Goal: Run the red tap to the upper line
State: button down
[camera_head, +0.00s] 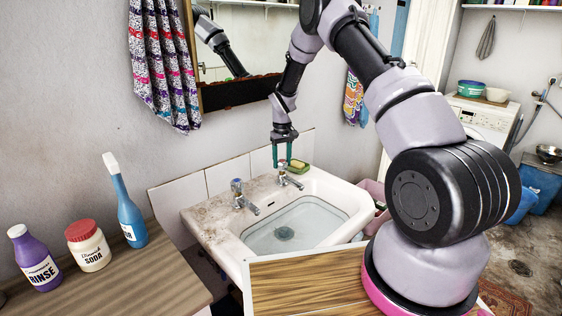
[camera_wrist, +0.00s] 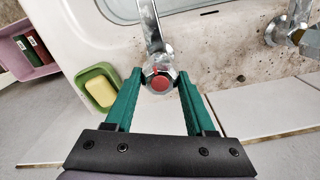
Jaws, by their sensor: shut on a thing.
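The red tap (camera_wrist: 160,84), a chrome tap with a red-topped knob, stands on the back ledge of the basin. It also shows in the head view (camera_head: 291,181). My gripper (camera_wrist: 160,75) has its green fingers shut on the knob from both sides; in the head view my gripper (camera_head: 282,163) reaches down onto it. The white basin (camera_head: 342,192) holds clear water (camera_head: 300,218) with the drain visible through it. I cannot make out a stream from the spout or a level line in the head view. A short dark mark shows on the basin wall in the wrist view.
A second tap with a blue top (camera_head: 236,186) stands to the left. A green soap dish (camera_head: 300,167) with yellow soap sits close beside the red tap. Bottles, including a blue bottle (camera_head: 129,208), stand on the left wooden counter (camera_head: 140,275). A mirror (camera_head: 240,60) hangs behind.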

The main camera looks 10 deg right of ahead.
aim_at(281, 161)
jog(key=shift+s+a+m, duration=0.1)
jog(key=shift+a+m, duration=0.05)
jog(key=shift+m, duration=0.35)
jog(key=shift+c, duration=1.2)
grip_release()
notch_tip(281, 161, up, 11)
